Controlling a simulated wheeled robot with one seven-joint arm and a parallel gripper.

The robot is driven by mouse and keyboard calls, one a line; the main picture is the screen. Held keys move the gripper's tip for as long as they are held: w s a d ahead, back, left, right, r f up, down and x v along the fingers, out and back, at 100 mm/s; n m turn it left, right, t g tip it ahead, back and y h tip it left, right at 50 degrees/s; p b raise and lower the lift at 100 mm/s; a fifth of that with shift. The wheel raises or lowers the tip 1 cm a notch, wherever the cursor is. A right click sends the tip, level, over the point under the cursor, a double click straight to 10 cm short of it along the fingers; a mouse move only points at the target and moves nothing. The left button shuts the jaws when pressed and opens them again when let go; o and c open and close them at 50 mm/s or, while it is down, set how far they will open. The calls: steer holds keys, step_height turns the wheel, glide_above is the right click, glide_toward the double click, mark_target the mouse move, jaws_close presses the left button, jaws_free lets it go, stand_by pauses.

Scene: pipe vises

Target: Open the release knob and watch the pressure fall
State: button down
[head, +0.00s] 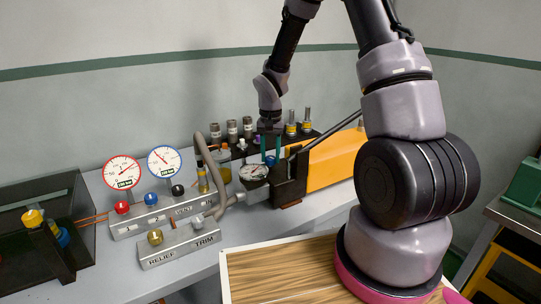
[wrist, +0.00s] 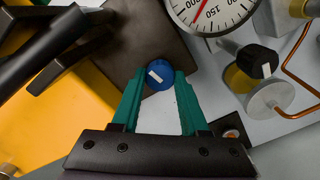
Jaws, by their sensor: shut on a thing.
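My gripper (head: 270,150) reaches down to the dark block at the front of the orange pump (head: 335,165). Its green fingers are shut on a blue knob with a white mark (wrist: 160,77), seen between the fingertips in the wrist view. The knob sits on the dark block (wrist: 150,30); I see no label on it. The pump's round gauge (head: 254,171) stands just left of the block.
A black knob (wrist: 262,58) is right of my gripper. Bottles and fittings stand behind. A pump lever (head: 330,132) slants close to my gripper.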

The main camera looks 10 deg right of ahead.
mark_target(271, 157)
steer(key=n, duration=1.2)
steer(key=shift+n, duration=0.4)
stand_by(0.3)
steer(key=shift+c, duration=2.1)
jaws_free()
steer(key=shift+r, duration=0.1)
step_height(271, 157, up, 11)
